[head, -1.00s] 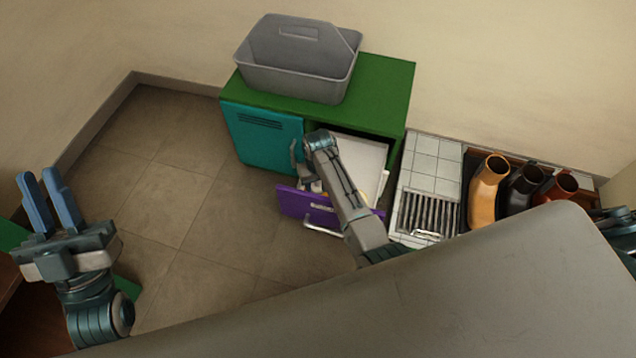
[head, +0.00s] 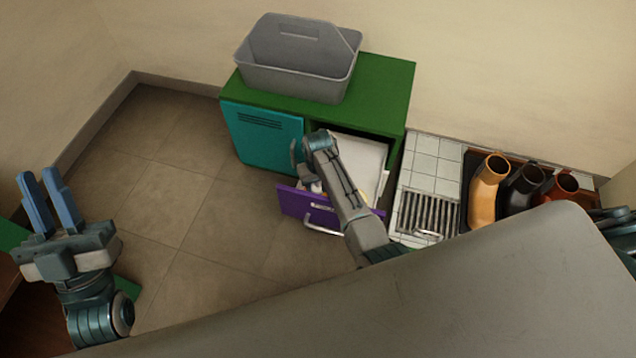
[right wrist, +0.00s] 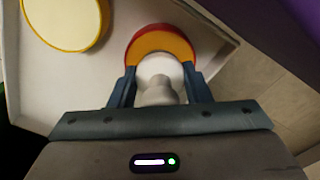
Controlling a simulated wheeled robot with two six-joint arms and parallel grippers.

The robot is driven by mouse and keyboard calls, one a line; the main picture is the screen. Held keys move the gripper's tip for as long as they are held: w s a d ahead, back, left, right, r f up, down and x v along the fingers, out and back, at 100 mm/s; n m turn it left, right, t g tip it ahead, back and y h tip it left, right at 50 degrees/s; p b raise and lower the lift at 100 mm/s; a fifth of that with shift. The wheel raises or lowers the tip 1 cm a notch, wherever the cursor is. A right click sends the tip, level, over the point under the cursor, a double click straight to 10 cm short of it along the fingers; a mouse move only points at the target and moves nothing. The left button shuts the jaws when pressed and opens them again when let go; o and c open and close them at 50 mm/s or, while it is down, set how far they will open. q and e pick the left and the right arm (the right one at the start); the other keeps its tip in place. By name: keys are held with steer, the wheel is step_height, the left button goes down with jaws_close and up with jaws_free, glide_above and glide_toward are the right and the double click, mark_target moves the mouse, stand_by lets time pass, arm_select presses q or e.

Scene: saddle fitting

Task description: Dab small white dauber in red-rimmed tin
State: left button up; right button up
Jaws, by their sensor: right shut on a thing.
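The small white dauber (right wrist: 158,92) is held between the fingers of my right gripper (right wrist: 159,72) in the right wrist view. The red-rimmed tin (right wrist: 160,42), orange inside, lies right at the far end of the dauber, which overlaps its near part. I cannot tell whether the dauber touches the orange inside. In the head view my right arm reaches into the open drawer (head: 295,203), and its wrist hides the tin. My left gripper (head: 46,190) is open and empty at the far left, above the floor.
A yellow-rimmed tin (right wrist: 65,20) with pale contents lies in the drawer. The green cabinet (head: 385,85) carries a grey caddy (head: 300,60). Orange, black and red-brown boot-like shapes (head: 488,190) stand to the right beside a tiled surface with a grate (head: 428,212).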

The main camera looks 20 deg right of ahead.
steer(key=shift+f, duration=0.3)
steer(key=shift+f+p, duration=0.1)
steer(key=shift+p, duration=0.2)
stand_by(2.1)
